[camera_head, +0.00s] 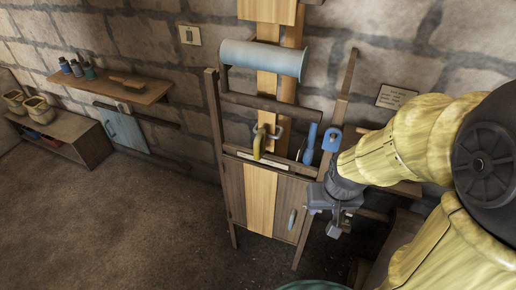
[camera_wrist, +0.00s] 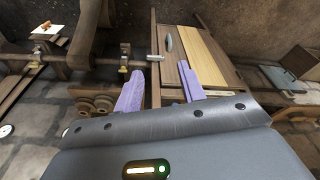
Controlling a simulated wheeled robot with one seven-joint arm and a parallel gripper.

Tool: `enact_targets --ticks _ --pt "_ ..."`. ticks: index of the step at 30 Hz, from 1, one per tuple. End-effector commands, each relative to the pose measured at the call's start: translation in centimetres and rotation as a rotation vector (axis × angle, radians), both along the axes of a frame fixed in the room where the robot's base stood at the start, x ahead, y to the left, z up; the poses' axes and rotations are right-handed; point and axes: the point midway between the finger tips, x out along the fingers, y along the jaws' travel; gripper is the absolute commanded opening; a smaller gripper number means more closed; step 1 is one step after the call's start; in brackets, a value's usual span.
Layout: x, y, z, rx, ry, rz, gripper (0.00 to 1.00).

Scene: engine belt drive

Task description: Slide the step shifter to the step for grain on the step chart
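A small paper sign (camera_head: 396,96) hangs on the stone wall behind my arm; it may be the step chart, but its writing is too small to read. I cannot tell for certain which part is the step shifter. A blue handle (camera_head: 310,142) stands upright at the right of the wooden frame, and a yellow hooked piece (camera_head: 258,145) hangs at its middle. In the wrist view a horizontal shaft (camera_wrist: 92,64) carries a brass-coloured collar (camera_wrist: 123,66). My gripper (camera_head: 326,207) is beside the cabinet's right side. In the wrist view its purple fingers (camera_wrist: 160,90) are apart and empty.
A wooden cabinet (camera_head: 232,195) with a grey door handle (camera_head: 291,219) stands below a light-blue roller (camera_head: 262,58) and a vertical tan belt (camera_head: 267,82). A shelf (camera_head: 145,92) with bottles and a low bench (camera_head: 75,143) are at left. The floor before them is clear.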

Motion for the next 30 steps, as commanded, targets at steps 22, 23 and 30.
enact_targets --ticks 22,23,30 --pt "7.4 5.9 -7.1 0.05 -0.504 0.136 0.4" --pt "7.7 6.2 -7.3 0.053 -0.535 0.143 0.4" --pt "9.8 9.0 -8.5 0.084 -0.782 0.185 0.4"
